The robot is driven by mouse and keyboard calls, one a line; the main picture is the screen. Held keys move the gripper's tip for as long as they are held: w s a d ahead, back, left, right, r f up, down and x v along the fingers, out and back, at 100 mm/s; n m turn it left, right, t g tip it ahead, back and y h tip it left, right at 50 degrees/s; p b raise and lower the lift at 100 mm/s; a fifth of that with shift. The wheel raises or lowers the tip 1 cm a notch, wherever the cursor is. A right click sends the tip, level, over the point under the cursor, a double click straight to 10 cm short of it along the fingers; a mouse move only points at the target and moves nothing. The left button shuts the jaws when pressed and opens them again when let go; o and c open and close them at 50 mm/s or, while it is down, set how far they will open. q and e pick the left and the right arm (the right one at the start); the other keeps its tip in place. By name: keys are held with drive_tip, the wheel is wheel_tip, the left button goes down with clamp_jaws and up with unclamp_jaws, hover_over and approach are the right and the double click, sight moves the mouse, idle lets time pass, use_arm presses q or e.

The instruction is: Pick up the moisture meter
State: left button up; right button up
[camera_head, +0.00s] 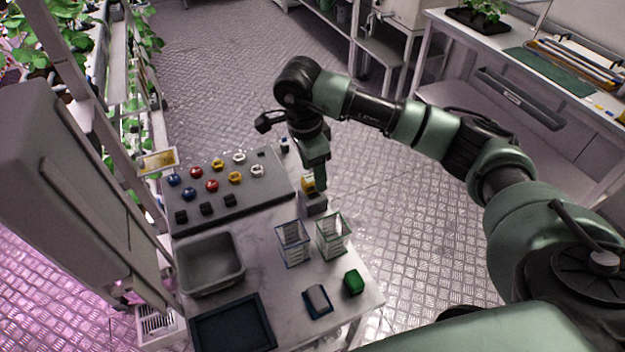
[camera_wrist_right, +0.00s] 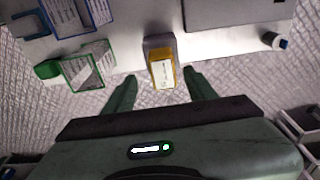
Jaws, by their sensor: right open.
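The moisture meter, a small yellow device with a white label (camera_head: 308,184), stands in a grey holder (camera_head: 315,203) at the right edge of the small white table. In the right wrist view the meter (camera_wrist_right: 162,72) shows between my fingers, with its grey holder behind it. My right gripper (camera_head: 318,178) points down beside the meter and partly hides it in the head view. In the right wrist view the right gripper (camera_wrist_right: 160,80) is open, a finger on each side of the meter, with nothing visibly held. My left gripper is not in view.
A grey panel with coloured knobs (camera_head: 240,210) lies left of the meter. Two clear wire-like bins (camera_head: 333,235), a green block (camera_head: 353,283), a grey tub (camera_head: 210,262) and a dark tray (camera_head: 235,325) share the table (camera_head: 265,262). Open floor (camera_head: 420,240) lies to the right.

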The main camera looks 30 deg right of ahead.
sight(312, 176)
drive_tip(key=f, duration=0.1)
drive_tip(key=f+p, duration=0.1)
drive_tip(key=f, duration=0.2)
drive_tip(key=shift+w, duration=0.25)
clamp_jaws()
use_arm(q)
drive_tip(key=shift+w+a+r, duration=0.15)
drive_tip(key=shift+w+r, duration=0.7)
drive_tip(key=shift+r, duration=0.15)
use_arm(e)
drive_tip(key=shift+r, duration=0.15)
